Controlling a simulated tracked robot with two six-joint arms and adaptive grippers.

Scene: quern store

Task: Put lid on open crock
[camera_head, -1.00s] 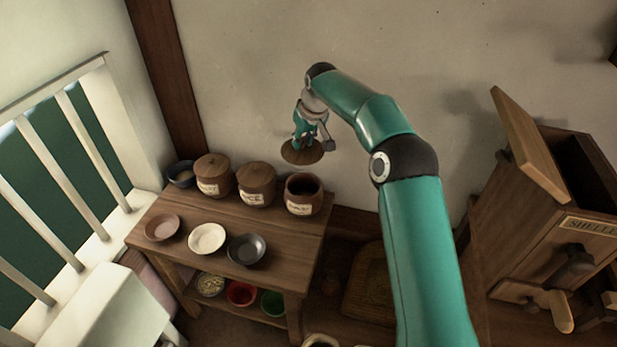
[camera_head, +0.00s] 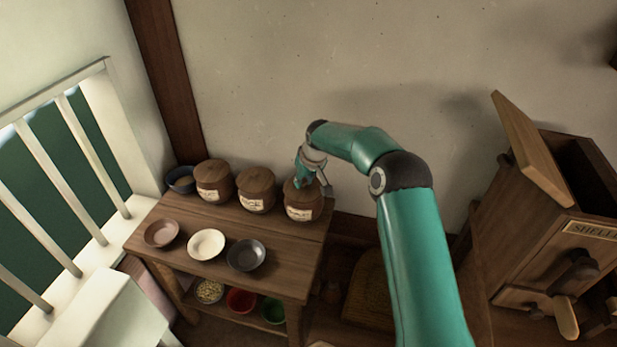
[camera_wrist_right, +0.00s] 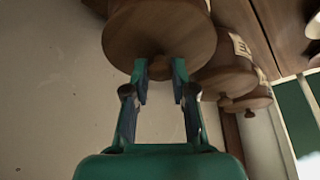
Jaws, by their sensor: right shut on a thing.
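The rightmost crock (camera_head: 304,209), brown with a pale label, stands at the back right of the wooden table. My right gripper (camera_head: 312,182) is right above it, shut on the knob of a round wooden lid (camera_head: 291,186). The lid is at the crock's mouth and looks level; the gripper hides part of it, and I cannot tell whether it is fully seated. In the right wrist view the lid (camera_wrist_right: 160,38) fills the top, with its knob between the fingers (camera_wrist_right: 160,72). My left gripper is not in view.
Two lidded crocks (camera_head: 256,190) (camera_head: 214,181) stand close to the left, with a dark bowl (camera_head: 181,180) beyond. Several shallow bowls, including a white one (camera_head: 206,244), sit along the table's front. A wall (camera_head: 420,70) is behind. A wooden cabinet (camera_head: 560,230) stands right.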

